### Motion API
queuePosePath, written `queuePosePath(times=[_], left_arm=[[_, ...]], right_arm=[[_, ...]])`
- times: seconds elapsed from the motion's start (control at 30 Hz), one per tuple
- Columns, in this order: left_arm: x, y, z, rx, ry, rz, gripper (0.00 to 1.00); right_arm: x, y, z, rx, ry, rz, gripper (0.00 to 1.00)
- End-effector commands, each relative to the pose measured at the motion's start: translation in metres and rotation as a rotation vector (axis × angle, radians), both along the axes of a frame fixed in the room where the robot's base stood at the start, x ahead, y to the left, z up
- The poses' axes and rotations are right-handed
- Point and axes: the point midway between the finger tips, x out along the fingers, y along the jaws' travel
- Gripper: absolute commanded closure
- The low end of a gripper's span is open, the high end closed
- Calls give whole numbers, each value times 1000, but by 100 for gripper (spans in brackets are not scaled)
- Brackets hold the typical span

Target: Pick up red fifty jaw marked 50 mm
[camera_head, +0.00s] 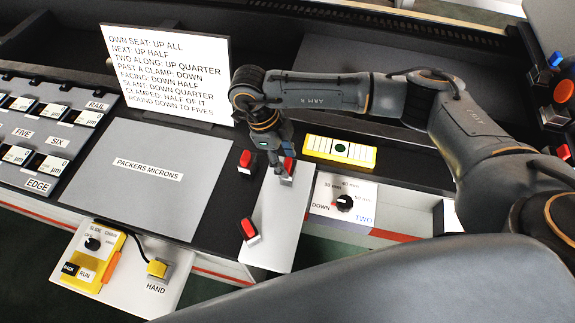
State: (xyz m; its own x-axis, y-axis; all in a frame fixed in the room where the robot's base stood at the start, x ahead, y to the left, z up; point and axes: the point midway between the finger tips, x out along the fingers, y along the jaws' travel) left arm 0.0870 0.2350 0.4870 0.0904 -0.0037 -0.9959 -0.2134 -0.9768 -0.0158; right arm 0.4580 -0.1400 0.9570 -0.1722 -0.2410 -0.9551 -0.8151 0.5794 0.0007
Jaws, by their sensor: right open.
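Several small red blocks with pale bases stand near the middle. One red block (289,164) is at the top of the white plate, partly hidden by my right gripper (283,172). Another red block (245,160) stands just left of it, on the dark surface. A further red block (249,229) lies lower on the white plate. I cannot read a 50 mm mark on any of them. My right gripper points down at the block at the plate's top, open; I cannot tell whether it touches it. My left gripper is not in view.
The white plate (276,215) is mostly bare. A yellow-framed level (340,151) and a dial panel (344,203) lie to its right. A white sign (165,75) stands behind. A yellow control box (94,258) and HAND button (157,268) are front left.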

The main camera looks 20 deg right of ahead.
Motion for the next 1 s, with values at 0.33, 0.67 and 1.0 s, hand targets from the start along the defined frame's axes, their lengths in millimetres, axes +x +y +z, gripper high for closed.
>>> queuePosePath(times=[0.33,0.67,1.0], left_arm=[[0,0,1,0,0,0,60],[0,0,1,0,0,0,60],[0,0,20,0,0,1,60]], right_arm=[[0,0,1,0,0,1,70],[0,0,1,1,0,1,100],[1,1,34,2,-3,2,100]])
